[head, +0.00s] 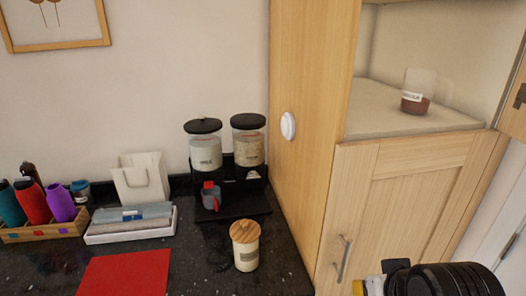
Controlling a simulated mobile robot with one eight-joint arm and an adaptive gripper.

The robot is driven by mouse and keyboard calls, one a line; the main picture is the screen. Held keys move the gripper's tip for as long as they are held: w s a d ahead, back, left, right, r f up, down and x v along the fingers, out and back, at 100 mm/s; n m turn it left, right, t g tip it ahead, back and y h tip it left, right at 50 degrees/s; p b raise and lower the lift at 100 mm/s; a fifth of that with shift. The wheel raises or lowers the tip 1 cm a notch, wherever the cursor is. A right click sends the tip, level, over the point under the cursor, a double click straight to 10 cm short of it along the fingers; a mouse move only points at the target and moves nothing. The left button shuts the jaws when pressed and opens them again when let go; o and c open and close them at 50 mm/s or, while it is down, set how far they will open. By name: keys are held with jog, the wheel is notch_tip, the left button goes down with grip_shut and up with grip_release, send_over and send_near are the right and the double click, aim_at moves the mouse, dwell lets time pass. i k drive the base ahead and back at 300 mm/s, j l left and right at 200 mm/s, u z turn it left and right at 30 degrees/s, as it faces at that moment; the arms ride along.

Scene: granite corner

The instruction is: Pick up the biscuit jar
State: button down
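A cream jar with a round wooden lid (245,249) stands upright on the dark granite counter, near its right end. It has a small dark label that I cannot read; it is the likeliest biscuit jar. Nothing touches it from above. A black ridged part of my arm shows at the bottom right, in front of the wooden cupboard and well to the right of the jar. My gripper's fingers do not show.
A red mat (125,273) lies left. A tall wooden cabinet (303,170) borders the counter on the right. A glass jar (417,92) stands on its shelf.

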aim_at(245, 256)
jog(key=j, duration=0.65)
jog(key=k+j+z, duration=0.1)
jog(key=j, duration=1.15)
jog(key=k+j+z, duration=0.1)
jog(key=j, duration=0.5)
